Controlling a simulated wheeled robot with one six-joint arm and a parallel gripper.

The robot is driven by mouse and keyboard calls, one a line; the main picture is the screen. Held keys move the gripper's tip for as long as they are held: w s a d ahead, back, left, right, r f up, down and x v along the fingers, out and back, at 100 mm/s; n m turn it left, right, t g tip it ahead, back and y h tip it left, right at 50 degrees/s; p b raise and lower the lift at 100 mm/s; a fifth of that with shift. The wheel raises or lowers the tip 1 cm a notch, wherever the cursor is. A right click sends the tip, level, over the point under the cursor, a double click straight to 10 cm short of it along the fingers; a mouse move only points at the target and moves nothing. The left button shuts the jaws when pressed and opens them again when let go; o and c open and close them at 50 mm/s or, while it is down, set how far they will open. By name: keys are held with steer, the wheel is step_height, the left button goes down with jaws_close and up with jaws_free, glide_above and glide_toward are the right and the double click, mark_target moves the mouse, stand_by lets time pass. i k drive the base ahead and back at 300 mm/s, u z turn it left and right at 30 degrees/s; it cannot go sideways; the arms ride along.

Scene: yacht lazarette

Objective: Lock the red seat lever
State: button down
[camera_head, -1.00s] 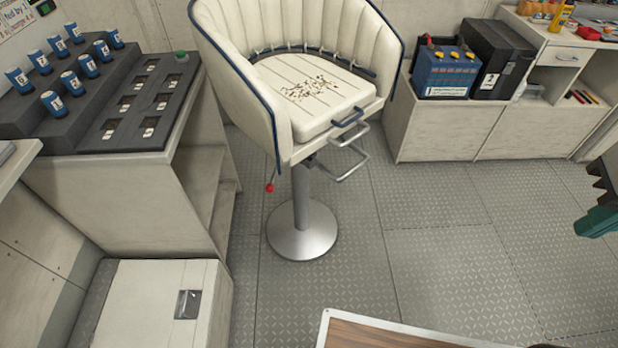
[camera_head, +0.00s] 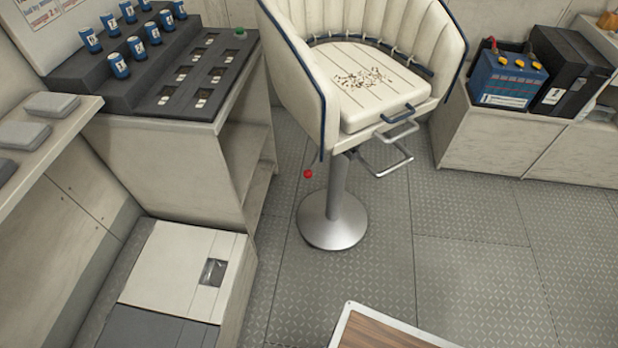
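The red seat lever (camera_head: 308,174) shows as a small red ball knob below the left side of the white seat (camera_head: 385,85). Its shaft is hard to make out against the seat's side. The seat stands on a grey metal pedestal (camera_head: 337,190) with a round base on the floor. A blue handle and a grey footrest (camera_head: 385,160) stick out at the seat's front right. My gripper is not in view.
A counter with blue cylinders (camera_head: 148,35) and a dark slotted panel (camera_head: 205,75) stands left of the seat. A low white locker (camera_head: 175,265) is at lower left. A wood-topped surface (camera_head: 385,335) is at the bottom edge. A blue battery (camera_head: 508,80) sits at right. The floor between is clear.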

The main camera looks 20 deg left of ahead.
mark_target(308, 173)
steer(key=u, duration=0.9)
steer(key=i, duration=0.2)
steer(key=u, duration=0.25)
